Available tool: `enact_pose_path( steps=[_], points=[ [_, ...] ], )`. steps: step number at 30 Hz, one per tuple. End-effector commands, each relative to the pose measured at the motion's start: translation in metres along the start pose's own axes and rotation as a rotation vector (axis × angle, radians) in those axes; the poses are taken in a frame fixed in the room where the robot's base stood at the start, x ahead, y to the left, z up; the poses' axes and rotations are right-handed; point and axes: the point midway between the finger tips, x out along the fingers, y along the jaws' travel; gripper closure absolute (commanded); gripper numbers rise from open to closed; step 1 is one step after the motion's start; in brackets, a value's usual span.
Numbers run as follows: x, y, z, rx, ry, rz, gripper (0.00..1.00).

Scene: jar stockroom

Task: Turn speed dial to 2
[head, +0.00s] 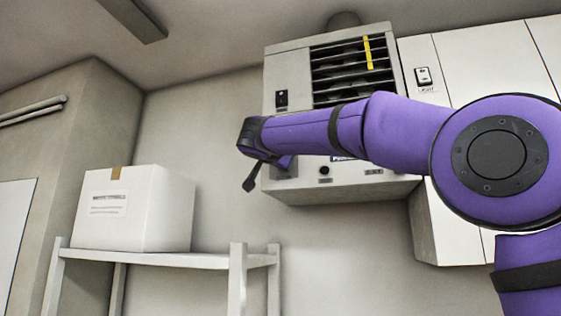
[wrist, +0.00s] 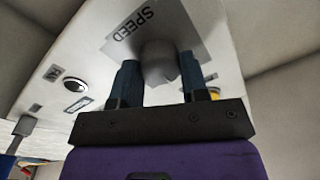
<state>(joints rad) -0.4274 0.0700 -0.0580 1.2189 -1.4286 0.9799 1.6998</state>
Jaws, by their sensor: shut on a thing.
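The speed dial (wrist: 160,62) is a grey knob on a grey plate lettered SPEED (wrist: 130,22), seen in the wrist view. My gripper (wrist: 160,75) has its two dark fingers on either side of the dial, shut on it. The dial's pointer and any numbers around it cannot be made out. In the head view my gripper (head: 262,158) is at the lower left front of the wall-mounted heater unit (head: 288,72), and my gripper and arm hide the dial there.
The unit has a black slatted grille (head: 340,72) with a yellow strip, a black switch (head: 282,99) and a small black knob (head: 324,170). A white box (head: 150,215) stands on a shelf (head: 170,260) at lower left. White cabinets (head: 480,65) are at right.

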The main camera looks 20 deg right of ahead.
Motion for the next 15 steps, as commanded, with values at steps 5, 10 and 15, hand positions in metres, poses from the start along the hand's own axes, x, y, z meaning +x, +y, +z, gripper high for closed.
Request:
enact_pose_path(
  steps=[5, 10, 15],
  points=[
    [-0.0001, -0.0001, 0.001, -0.001, -0.002, 0.0, 0.83],
    [0.0, -0.0001, 0.0009, -0.002, -0.001, 0.0, 0.41],
    [0.0, -0.0001, 0.0006, -0.002, -0.001, 0.0, 0.34]
  ],
)
